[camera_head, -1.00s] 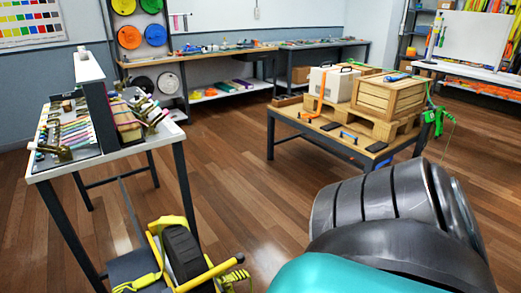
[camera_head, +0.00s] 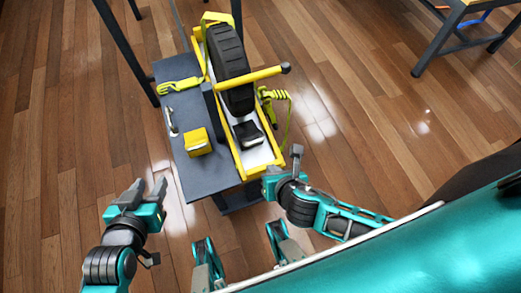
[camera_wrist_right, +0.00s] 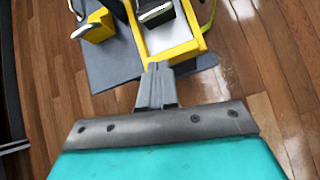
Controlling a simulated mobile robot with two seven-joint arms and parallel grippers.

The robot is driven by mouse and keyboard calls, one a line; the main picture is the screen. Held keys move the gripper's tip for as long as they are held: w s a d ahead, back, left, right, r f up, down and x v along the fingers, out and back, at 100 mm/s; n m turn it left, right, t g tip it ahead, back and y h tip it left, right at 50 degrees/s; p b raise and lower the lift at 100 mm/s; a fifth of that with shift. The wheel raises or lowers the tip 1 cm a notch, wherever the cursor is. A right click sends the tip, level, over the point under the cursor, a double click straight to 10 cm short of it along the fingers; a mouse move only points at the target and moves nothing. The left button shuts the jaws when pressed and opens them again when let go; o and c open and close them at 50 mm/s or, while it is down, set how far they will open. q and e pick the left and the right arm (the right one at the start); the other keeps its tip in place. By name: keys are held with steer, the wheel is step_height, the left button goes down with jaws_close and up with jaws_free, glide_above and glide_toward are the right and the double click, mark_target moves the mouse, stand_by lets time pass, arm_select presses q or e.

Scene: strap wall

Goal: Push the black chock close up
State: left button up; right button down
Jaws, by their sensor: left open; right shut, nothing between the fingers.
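The black chock (camera_head: 248,134) lies in the white-floored channel of a yellow frame (camera_head: 262,157), just on the near side of a black wheel (camera_head: 230,66). Any gap between chock and wheel is too small to judge. The chock also shows at the top of the right wrist view (camera_wrist_right: 155,12). My right gripper (camera_head: 297,152) is shut and empty, near the frame's near end and apart from the chock. Its closed fingers point toward the frame in the right wrist view (camera_wrist_right: 157,70). My left gripper (camera_head: 143,189) is open and empty, left of the bench's near end.
A yellow block (camera_head: 198,142) sits on the dark bench (camera_head: 182,108) left of the frame. A yellow strap (camera_head: 180,85) lies behind it. A yellow bar (camera_head: 262,73) reaches right from the wheel. A strap with a buckle (camera_head: 270,105) hangs on the frame's right. Wooden floor surrounds the bench.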

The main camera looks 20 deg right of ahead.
steer(key=w+f+n+b, duration=0.1)
steer(key=w+f+b, duration=0.1)
steer(key=w+f, duration=0.2)
steer(key=w+f+n+b, duration=0.1)
steer(key=w+f+b, duration=0.2)
steer(key=f, duration=0.1)
steer(key=shift+w+d+f, duration=0.1)
steer(key=shift+w+f, duration=0.1)
steer(key=shift+w, duration=0.2)
steer(key=w, duration=0.3)
steer(key=shift+w+r+b, duration=0.2)
steer(key=shift+r+b, duration=0.1)
steer(key=shift+b, duration=0.05)
